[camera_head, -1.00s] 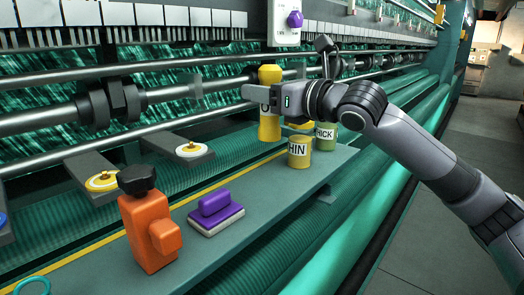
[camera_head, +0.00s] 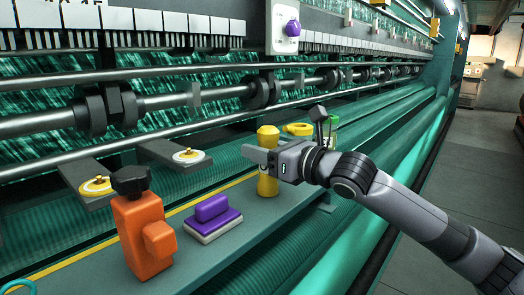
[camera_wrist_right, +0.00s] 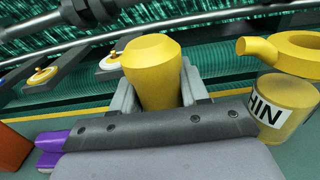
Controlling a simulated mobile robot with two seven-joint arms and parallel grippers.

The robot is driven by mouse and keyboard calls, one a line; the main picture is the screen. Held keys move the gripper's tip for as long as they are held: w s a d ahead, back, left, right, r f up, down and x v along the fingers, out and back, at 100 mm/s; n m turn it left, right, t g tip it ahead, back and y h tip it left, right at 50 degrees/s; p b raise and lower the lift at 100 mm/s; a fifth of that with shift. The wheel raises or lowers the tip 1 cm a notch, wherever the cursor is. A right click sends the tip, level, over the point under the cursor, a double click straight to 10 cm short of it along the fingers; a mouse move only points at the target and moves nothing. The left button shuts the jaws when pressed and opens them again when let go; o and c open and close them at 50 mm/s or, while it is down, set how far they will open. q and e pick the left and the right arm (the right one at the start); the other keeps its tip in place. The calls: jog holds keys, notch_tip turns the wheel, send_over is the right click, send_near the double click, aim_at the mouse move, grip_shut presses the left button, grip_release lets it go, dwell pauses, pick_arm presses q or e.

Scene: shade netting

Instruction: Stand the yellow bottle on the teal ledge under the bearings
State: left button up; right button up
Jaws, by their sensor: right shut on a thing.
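The yellow bottle (camera_head: 268,134) is upright between the fingers of my right gripper (camera_head: 266,160), which is shut on it. In the right wrist view the bottle (camera_wrist_right: 155,72) fills the gap between the two grey fingers. Its lower end shows below the gripper, over the teal ledge (camera_head: 240,228); I cannot tell whether it touches. Dark bearings (camera_head: 106,110) sit on the steel rod above and behind the ledge. My left gripper is not in view.
An orange block with a black knob (camera_head: 143,235) and a purple-handled pad (camera_head: 213,217) stand left of the bottle. A yellow jar (camera_wrist_right: 283,108) and a yellow ring (camera_wrist_right: 296,52) are to its right. Plates with discs (camera_head: 189,156) jut out behind.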

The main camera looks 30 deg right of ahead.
jog(key=shift+r, duration=0.1)
jog(key=o, duration=1.2)
jog(key=shift+f, duration=0.2)
